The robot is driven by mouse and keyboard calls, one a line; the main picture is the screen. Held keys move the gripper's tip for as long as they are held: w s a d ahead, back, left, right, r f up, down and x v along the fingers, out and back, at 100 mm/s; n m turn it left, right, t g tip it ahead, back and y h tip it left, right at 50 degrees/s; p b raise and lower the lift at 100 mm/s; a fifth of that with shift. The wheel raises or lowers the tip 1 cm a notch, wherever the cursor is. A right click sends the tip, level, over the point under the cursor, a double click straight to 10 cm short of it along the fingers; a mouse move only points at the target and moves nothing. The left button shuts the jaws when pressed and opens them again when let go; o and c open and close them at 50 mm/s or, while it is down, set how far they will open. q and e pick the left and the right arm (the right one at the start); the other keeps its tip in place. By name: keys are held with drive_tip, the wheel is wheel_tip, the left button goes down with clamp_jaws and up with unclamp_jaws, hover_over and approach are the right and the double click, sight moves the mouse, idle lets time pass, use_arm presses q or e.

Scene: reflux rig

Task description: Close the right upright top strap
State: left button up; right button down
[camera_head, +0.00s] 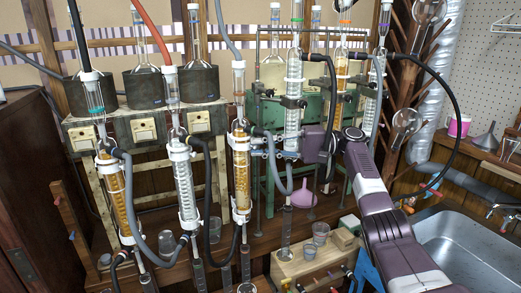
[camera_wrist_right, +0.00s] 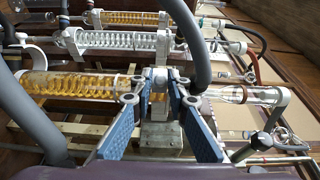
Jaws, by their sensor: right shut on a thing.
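The right upright condenser (camera_head: 241,180), with an amber coil, stands in the front row. Its top strap (camera_head: 239,138) is a pale band around the condenser's upper end. My right gripper (camera_head: 256,140) reaches it from the right. In the right wrist view the amber condenser (camera_wrist_right: 75,84) lies across the picture, and the two blue fingers of the gripper (camera_wrist_right: 157,82) converge on the strap (camera_wrist_right: 158,104). They are shut on it, one on each side. The fingers partly hide the strap, so I cannot tell whether its ends meet. My left gripper is not in view.
A clear condenser (camera_head: 183,185) and another amber one (camera_head: 113,195) stand to the left. A grey hose (camera_wrist_right: 22,110) and a dark hose (camera_wrist_right: 189,40) pass close to the gripper.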

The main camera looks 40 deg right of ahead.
drive_tip(key=shift+w+d+f+g+y, duration=0.1)
drive_tip(key=shift+g+y, duration=0.2)
drive_tip(key=shift+g, duration=0.3)
drive_tip(key=c, duration=2)
unclamp_jaws()
